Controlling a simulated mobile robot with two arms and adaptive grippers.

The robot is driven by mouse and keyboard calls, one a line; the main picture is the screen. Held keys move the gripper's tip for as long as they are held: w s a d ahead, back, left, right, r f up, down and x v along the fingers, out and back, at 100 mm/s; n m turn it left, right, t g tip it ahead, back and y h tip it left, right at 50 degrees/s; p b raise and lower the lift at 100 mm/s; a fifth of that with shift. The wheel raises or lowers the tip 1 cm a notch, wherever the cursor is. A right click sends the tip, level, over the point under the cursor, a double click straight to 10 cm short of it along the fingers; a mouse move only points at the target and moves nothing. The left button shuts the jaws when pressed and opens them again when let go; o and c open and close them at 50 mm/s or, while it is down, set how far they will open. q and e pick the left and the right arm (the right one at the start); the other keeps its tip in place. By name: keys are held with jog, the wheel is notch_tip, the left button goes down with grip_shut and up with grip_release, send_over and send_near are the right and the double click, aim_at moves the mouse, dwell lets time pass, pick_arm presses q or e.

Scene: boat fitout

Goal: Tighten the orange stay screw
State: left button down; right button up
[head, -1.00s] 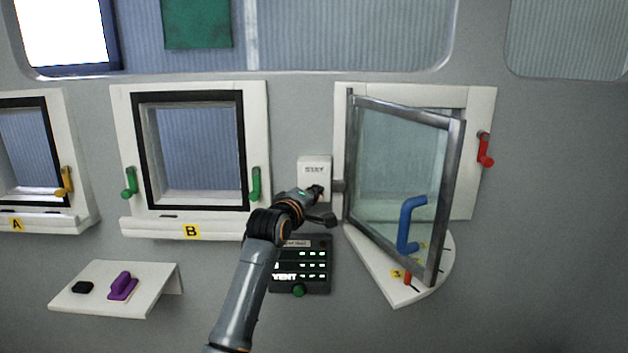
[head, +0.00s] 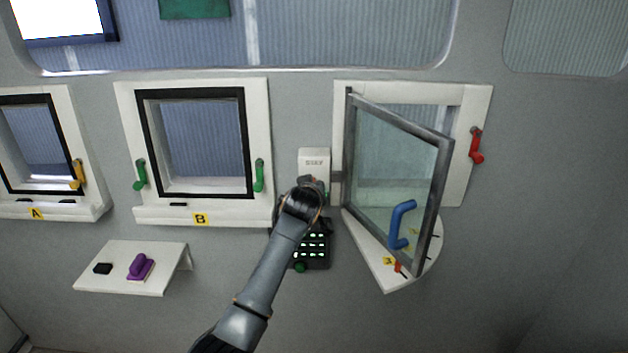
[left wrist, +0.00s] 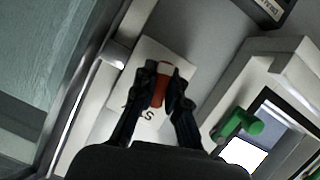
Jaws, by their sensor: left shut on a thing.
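In the head view, the white stay box (head: 314,161) is on the wall between window B and the open window. My right gripper is not in view.
The open glass window (head: 395,170) with a blue handle (head: 401,224) swings out just right of the box. A dark panel with green lights (head: 313,247) is below. Window B's green handle (head: 259,175) is close on the left. A small shelf (head: 125,282) is at lower left.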

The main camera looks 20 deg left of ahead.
pick_arm(q)
jog(key=shift+m+y, duration=0.4)
jog(key=shift+m, duration=0.3)
jog(key=shift+m+g+y, duration=0.3)
jog(key=shift+m+y, duration=0.2)
jog(key=shift+m, duration=0.1)
jog(key=shift+m+y, duration=0.4)
jog(key=shift+m, duration=0.2)
jog(key=shift+f+m+y+b, duration=0.1)
jog(key=shift+m+y+b, duration=0.2)
jog(key=shift+m+y, duration=0.5)
jog(key=m+y+b, duration=0.1)
jog(key=m, duration=0.1)
jog(key=m+y+b, duration=0.1)
jog(key=m+b, duration=0.1)
jog(key=shift+f+m+y, duration=0.1)
jog(key=shift+m+y, duration=0.2)
jog(key=shift+m, duration=0.1)
jog(key=m+t+y+b, duration=0.1)
jog(key=m+b, duration=0.1)
jog(key=m, duration=0.2)
jog(key=shift+y+b, duration=0.3)
jog(key=shift+r, duration=0.2)
